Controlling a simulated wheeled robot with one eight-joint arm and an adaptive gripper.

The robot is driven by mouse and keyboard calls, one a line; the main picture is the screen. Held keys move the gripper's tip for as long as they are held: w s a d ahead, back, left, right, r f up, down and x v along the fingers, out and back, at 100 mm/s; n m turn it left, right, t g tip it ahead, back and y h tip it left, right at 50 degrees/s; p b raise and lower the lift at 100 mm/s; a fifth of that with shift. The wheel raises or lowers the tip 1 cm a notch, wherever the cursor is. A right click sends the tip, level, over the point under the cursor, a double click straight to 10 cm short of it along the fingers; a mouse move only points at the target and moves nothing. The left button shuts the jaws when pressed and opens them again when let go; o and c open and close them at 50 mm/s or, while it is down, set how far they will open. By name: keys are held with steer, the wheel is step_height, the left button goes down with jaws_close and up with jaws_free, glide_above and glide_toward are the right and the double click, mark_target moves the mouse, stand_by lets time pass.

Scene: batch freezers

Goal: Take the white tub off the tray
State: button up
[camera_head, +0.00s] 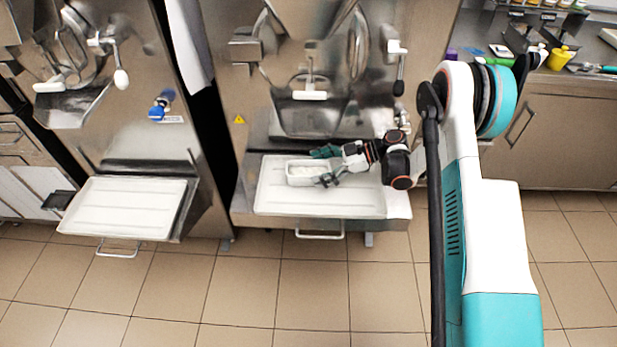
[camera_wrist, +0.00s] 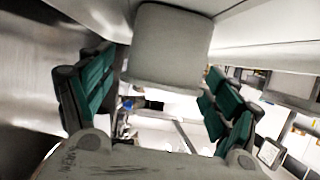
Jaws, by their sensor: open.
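The white tub (camera_head: 301,179), a small rectangular open-topped container, sits on the white tray (camera_head: 275,202) under the middle machine. My gripper (camera_head: 324,167) is open at the tub's right end, one green finger toward the back side and one toward the front. In the wrist view the tub (camera_wrist: 168,50) appears as a pale block between the tips of the spread green fingers of my gripper (camera_wrist: 160,65). I cannot tell whether either finger touches it. Part of the tub's right end is hidden by the fingers in the head view.
A second white tray (camera_head: 125,207), empty, sits in front of the left machine. The middle machine's spout and handle (camera_head: 310,93) overhang the back of the tub's tray. A counter (camera_head: 580,95) at right holds a yellow container (camera_head: 559,58). The tiled floor in front is clear.

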mark_target(308, 171)
steer(key=b+x, duration=0.1)
steer(key=x, duration=0.2)
steer(key=shift+a+f, duration=0.25)
steer(key=shift+a, duration=0.05)
steer(key=c, duration=1.2)
steer(key=shift+o, duration=0.2)
steer(key=shift+r, duration=0.15)
